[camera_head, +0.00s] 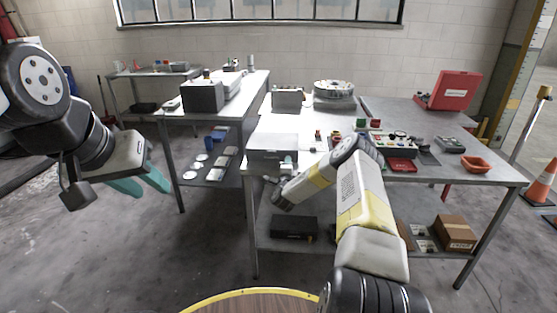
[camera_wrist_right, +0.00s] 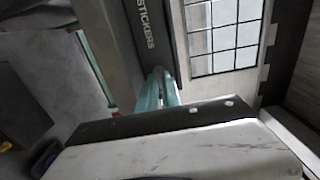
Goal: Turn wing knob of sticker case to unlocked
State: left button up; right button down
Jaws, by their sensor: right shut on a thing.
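The sticker case (camera_head: 272,154) is a grey box with a pale top at the front left of the middle bench. In the right wrist view its dark face (camera_wrist_right: 150,45) carries the word STICKERS. My right gripper (camera_wrist_right: 161,78) is at that face, its teal fingers close together on the wing knob. The knob is hidden between the fingers, so its angle cannot be read. In the head view the right gripper (camera_head: 287,161) is small and partly covered by my arm. My left gripper (camera_head: 142,186) hangs empty at the left, its teal fingers apart.
The middle bench (camera_head: 480,175) also holds a control panel (camera_head: 385,139), a red tray (camera_head: 401,165), an orange bin (camera_head: 475,164) and an open red case (camera_head: 453,91). A black box (camera_head: 293,226) lies on the lower shelf. Floor at the left is clear.

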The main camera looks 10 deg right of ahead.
dwell(0.3)
jog(key=shift+f, duration=0.1)
jog(key=c, duration=1.8)
grip_release()
jog(key=v, duration=0.8)
